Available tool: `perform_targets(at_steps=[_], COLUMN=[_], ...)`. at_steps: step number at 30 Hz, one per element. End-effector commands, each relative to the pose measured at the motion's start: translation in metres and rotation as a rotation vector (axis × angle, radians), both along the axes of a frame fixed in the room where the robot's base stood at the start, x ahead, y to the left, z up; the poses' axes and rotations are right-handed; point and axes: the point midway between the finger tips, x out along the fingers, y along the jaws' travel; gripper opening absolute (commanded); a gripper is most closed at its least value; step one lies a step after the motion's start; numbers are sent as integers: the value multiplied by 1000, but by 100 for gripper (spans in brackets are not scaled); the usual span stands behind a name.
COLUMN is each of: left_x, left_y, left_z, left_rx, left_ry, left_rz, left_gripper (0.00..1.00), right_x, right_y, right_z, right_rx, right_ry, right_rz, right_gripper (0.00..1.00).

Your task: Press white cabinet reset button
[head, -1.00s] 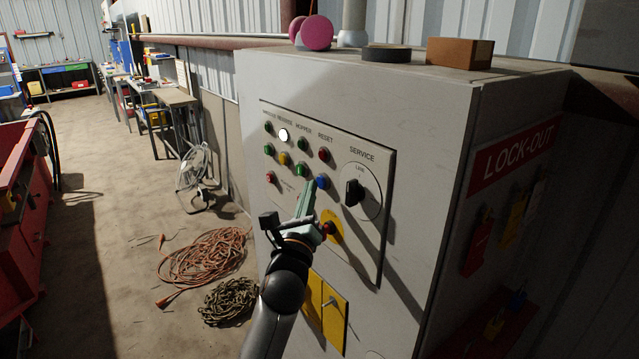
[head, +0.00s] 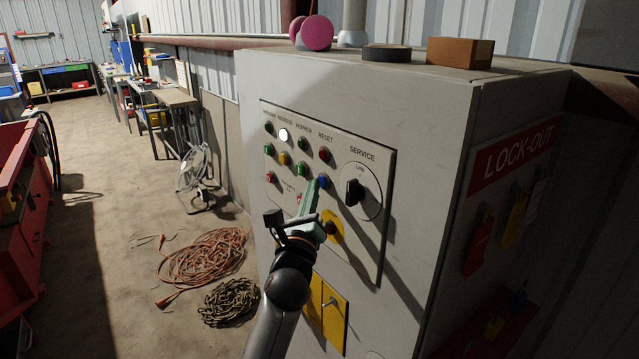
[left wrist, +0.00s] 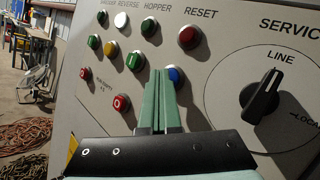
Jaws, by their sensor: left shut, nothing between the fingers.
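The white cabinet (head: 430,130) carries a control panel (head: 285,215) with several coloured buttons. Below the RESET label are a red button (head: 324,155) and, lower, a blue button (head: 323,182). In the left wrist view the red button (left wrist: 190,36) is clear of the fingers, and the blue button (left wrist: 177,77) shows just right of the fingertips, partly hidden by them. My left gripper (head: 315,183) is shut and empty, its green fingers pointing at the panel beside the blue button. I cannot tell whether they touch the panel. My right gripper is not in view.
A black SERVICE knob (head: 354,191) sits right of the buttons. An orange cable coil (head: 207,254) and a chain pile (head: 230,301) lie on the floor to the left.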

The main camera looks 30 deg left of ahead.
Motion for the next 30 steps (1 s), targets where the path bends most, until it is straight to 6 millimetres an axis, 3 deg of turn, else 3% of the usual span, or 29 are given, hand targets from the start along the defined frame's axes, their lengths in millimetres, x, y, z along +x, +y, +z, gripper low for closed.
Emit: perform_targets(at_steps=[13, 30], left_x=[1, -15], left_y=[-1, 6], left_z=[0, -1], left_rx=[0, 0], left_ry=[2, 1], left_rz=[-1, -1], left_gripper=[0, 0], right_x=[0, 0], right_y=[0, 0], right_z=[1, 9], right_rx=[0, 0], right_ry=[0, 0], right_rz=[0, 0], right_gripper=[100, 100])
